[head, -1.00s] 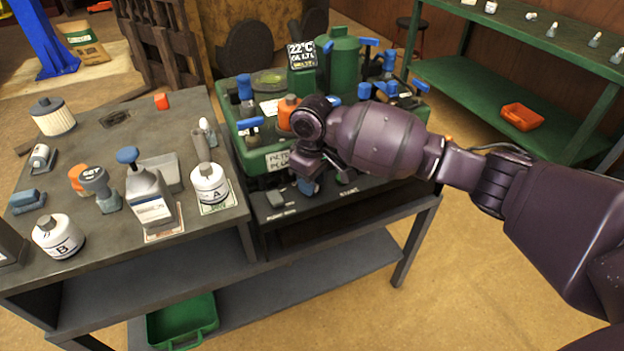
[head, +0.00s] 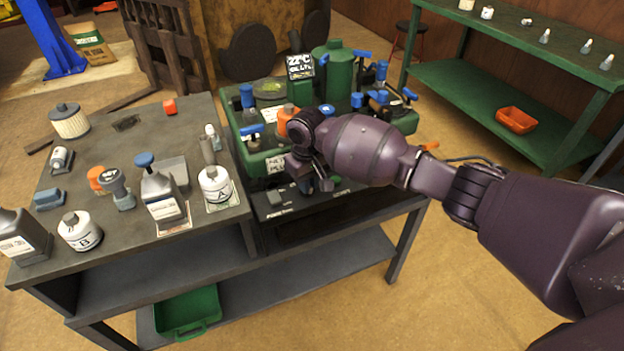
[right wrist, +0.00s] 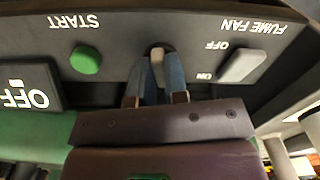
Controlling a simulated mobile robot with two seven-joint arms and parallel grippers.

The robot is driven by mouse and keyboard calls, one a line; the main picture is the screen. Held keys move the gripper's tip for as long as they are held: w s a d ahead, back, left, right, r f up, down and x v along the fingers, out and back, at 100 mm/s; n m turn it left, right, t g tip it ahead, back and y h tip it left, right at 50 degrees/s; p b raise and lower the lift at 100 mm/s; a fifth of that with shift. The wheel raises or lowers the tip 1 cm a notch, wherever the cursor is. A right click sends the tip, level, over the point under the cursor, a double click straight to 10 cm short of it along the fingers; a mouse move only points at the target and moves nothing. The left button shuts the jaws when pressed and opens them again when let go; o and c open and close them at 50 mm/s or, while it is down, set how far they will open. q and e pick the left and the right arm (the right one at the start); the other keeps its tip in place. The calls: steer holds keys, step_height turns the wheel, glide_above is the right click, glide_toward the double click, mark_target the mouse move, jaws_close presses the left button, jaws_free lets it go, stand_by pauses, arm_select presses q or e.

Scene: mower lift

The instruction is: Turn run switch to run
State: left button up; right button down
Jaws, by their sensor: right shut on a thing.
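The run switch, a small grey lever on a dark round base (right wrist: 157,56), is at the middle of the control panel in the right wrist view; no label of its own can be read. My right gripper (right wrist: 154,84) has its blue fingers closed on either side of this lever. In the head view my right gripper (head: 318,184) reaches down to the panel along the front of the green machine (head: 257,165); the hand hides the switch there. Which position the switch is in cannot be told. My left gripper is not in view.
The green START button (right wrist: 86,60) is on one side of the switch, the FUME FAN rocker (right wrist: 240,66) on the other. A dark OFF sign (right wrist: 28,88) is close to the hand. Bottles, including bottle A (head: 215,186), stand on the grey bench (head: 115,200).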

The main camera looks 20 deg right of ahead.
steer(key=m+p, duration=0.1)
steer(key=r+m+p, duration=0.1)
steer(key=m, duration=0.1)
steer(key=shift+a+p, duration=0.1)
steer(key=shift+p, duration=0.3)
steer(key=shift+f+m+p, duration=0.15)
steer(key=shift+m+p, duration=0.55)
steer(key=shift+m, duration=0.1)
steer(key=shift+a+f+m+p, duration=0.1)
steer(key=shift+f+m+p, duration=0.1)
steer(key=shift+m+p, duration=0.7)
steer(key=shift+f+m+p, duration=0.15)
steer(key=shift+m+p, duration=0.25)
steer(key=shift+m, duration=0.5)
steer(key=shift+f, duration=0.1)
steer(key=c, duration=1.1)
jaws_free()
steer(key=shift+c, duration=0.2)
